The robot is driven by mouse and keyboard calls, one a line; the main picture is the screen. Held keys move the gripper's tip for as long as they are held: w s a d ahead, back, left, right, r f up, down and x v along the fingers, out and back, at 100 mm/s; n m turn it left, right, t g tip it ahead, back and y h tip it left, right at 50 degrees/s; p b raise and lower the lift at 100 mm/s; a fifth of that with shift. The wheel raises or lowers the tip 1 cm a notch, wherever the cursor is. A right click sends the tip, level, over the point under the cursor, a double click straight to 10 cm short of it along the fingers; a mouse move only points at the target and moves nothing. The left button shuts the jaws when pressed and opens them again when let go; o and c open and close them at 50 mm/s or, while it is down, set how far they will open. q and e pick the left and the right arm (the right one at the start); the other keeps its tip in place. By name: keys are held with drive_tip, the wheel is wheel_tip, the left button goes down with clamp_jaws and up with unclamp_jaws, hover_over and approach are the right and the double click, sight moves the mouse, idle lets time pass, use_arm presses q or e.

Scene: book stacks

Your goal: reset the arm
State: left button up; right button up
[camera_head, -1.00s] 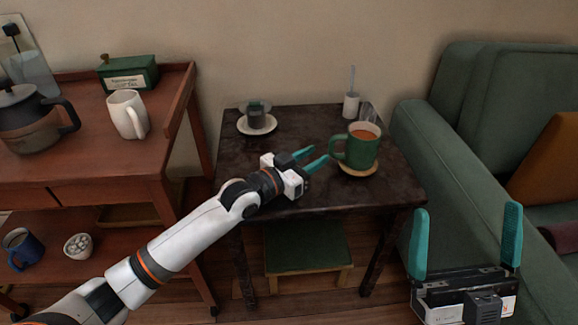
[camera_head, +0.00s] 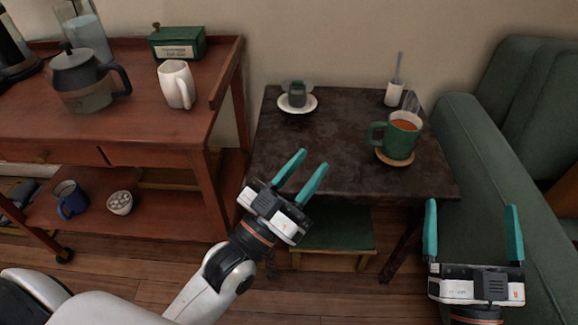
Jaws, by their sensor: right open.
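My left gripper (camera_head: 301,177) is open and empty, with its teal fingers pointing up and right in front of the dark side table (camera_head: 330,147). My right gripper (camera_head: 472,222) is open and empty at the lower right, fingers pointing up, in front of the green sofa. A green mug (camera_head: 398,141) with an orange-brown drink stands on a round wooden coaster (camera_head: 394,161) on the side table, apart from both grippers.
A white saucer (camera_head: 297,104) with a small dark cup and a white holder (camera_head: 394,94) stand on the side table. A wooden cart (camera_head: 150,125) at left holds a coffee pot (camera_head: 85,80), white pitcher (camera_head: 176,84) and green box (camera_head: 177,42). The sofa (camera_head: 495,150) borders the right.

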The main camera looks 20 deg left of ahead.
use_arm(q)
drive_tip(key=shift+s+a+r+n+t+y, duration=0.35)
drive_tip(key=shift+s+a+y, duration=0.15)
drive_tip(key=shift+a+y, duration=0.1)
drive_tip(key=shift+s+a+r+n+t+y, duration=0.25)
drive_tip(key=shift+s+a+r+y, duration=0.1)
drive_tip(key=shift+s+a+y, duration=0.2)
